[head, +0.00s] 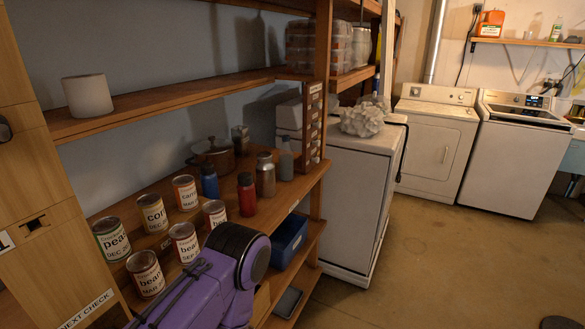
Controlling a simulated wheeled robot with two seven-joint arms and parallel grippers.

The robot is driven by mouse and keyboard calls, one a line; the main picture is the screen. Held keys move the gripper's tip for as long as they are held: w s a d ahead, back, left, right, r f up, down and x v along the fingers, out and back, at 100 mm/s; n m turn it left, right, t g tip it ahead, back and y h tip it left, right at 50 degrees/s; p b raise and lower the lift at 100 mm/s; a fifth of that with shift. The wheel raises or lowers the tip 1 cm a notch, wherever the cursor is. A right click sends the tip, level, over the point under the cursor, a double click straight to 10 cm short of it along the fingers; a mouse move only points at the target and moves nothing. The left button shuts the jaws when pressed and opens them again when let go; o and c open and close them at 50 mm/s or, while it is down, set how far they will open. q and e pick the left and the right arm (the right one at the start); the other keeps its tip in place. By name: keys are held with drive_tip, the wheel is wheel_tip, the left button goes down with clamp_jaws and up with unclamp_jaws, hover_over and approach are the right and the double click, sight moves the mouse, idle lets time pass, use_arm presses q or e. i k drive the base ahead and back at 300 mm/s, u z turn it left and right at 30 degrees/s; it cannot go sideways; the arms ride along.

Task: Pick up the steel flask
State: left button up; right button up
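The steel flask (265,176) is a dull metallic bottle with a grey cap. It stands upright on the middle wooden shelf (165,212), near the shelf's right end. A red bottle (246,194) stands in front and to the left of it, a blue bottle (209,182) stands farther left, and a grey bottle (286,162) with a narrow neck stands just behind and to the right. A purple arm link of mine fills the lower middle, in front of the shelf. Neither of my grippers shows in the head view.
Several labelled cans (154,211) stand on the left of the same shelf. A brown pot (212,155) and a small metal can (240,139) sit at the back. A blue bin (289,240) is on the shelf below. Open floor (430,260) lies to the right.

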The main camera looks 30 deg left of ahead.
sight(265, 168)
drive_tip(key=u, duration=0.2)
drive_tip(key=i, duration=1.35)
drive_tip(key=u, duration=0.5)
